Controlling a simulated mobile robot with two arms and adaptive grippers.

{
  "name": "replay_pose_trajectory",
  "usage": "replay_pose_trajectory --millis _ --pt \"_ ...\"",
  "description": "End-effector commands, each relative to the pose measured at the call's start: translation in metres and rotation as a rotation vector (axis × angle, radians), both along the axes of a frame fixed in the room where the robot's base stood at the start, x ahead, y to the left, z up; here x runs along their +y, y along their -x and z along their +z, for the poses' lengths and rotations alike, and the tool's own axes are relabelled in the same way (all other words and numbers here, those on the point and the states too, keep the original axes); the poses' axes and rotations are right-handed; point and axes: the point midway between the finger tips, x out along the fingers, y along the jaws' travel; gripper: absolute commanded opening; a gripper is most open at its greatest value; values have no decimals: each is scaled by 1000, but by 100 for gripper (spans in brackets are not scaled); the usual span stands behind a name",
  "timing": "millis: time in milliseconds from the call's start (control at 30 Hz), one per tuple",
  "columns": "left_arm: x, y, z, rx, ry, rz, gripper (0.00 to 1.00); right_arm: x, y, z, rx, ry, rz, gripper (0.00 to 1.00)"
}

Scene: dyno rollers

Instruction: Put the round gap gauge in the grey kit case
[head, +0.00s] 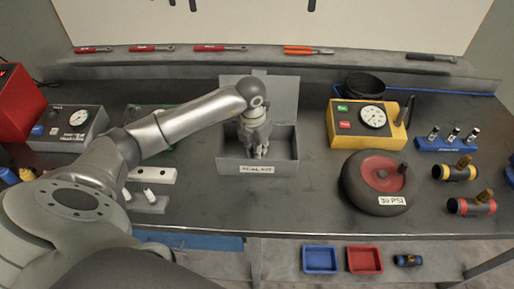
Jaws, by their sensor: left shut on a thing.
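The grey kit case (229,165) stands open in the middle of the bench, its lid raised at the back and a label on its front. My left gripper (259,152) points down into the case from above, its fingers below the rim level in this view. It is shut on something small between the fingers. The held thing is mostly hidden by the fingers, so I cannot make out its shape or whether it touches the case floor. I cannot pick out the round gap gauge clearly. My right gripper is not in view.
Right of the case are a yellow gauge box (341,125), a wheel (365,180) labelled 30 PSI and a blue holder (450,144). A grey gauge box (85,127) stands left. Blue (320,260) and red trays (364,260) lie below the bench edge.

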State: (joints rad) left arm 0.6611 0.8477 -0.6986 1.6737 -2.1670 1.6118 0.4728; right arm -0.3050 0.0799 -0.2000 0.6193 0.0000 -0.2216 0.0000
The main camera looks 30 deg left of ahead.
Motion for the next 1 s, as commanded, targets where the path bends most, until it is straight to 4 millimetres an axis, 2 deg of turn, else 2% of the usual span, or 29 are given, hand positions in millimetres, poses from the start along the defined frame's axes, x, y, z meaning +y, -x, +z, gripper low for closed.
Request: replay_pose_trajectory --millis 200,233,400,767,867,1000 --pt "0 0 -8 -1 0 0 0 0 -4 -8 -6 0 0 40" --pt "0 0 -7 -1 0 0 12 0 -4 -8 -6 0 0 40" --pt "0 0 -6 0 0 0 33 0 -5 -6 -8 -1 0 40" --pt "0 0 -3 0 0 0 33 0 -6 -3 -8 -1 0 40" --pt "0 0 4 0 1 0 33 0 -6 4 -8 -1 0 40" --pt "0 2 26 -8 -1 -3 33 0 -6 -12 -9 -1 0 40"
